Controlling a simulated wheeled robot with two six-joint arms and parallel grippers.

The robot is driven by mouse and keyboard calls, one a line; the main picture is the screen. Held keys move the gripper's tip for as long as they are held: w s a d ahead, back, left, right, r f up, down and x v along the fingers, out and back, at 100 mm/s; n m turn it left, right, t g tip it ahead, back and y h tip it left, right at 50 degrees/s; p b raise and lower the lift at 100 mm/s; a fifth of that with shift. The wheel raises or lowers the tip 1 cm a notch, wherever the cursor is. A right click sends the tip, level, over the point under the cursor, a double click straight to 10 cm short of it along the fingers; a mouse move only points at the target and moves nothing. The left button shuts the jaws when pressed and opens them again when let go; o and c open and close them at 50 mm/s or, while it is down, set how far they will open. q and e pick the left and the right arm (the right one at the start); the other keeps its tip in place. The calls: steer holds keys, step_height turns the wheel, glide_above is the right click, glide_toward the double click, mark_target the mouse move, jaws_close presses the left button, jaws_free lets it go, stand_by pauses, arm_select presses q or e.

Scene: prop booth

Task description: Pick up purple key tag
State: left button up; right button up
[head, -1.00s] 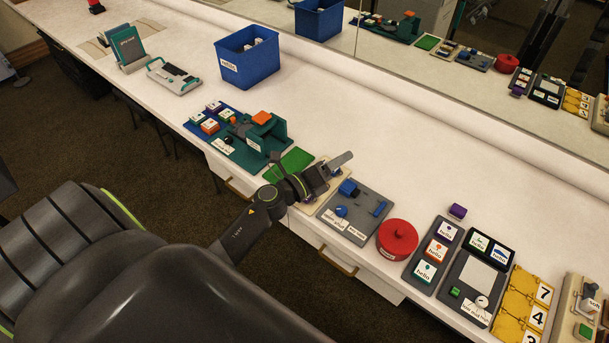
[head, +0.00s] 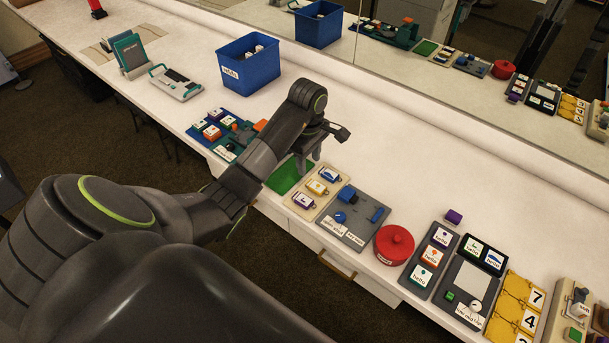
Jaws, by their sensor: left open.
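A purple key tag (head: 303,200) with a white label lies at the near end of a beige tray (head: 299,213). A yellow tag (head: 317,187) and a blue tag (head: 328,175) lie behind it in the same tray. My left gripper (head: 309,157) is open and points down over the counter, beyond the tray's far left corner and above the green mat's far end. It is apart from the purple tag. My right gripper is out of view.
A green mat (head: 288,176) lies left of the tray, and a grey board with blue parts (head: 353,222) lies right of it. A red lidded pot (head: 394,244) and a blue bin (head: 248,66) stand on the counter. The back strip along the mirror is clear.

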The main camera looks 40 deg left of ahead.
arm_select(q)
steer(key=b, duration=1.1)
glide_above(307, 201)
step_height(307, 201, down, 11)
steer(key=shift+r, duration=0.1)
steer(key=shift+f+b, duration=0.9)
steer(key=shift+f, duration=0.05)
steer(key=shift+s+d+f+b, duration=0.1)
steer(key=shift+f+b, duration=0.5)
steer(key=shift+f, duration=0.3)
steer(key=shift+f+p, duration=0.3)
steer(key=shift+f, duration=1.05)
steer(key=shift+c, duration=0.2)
steer(key=c, duration=0.7)
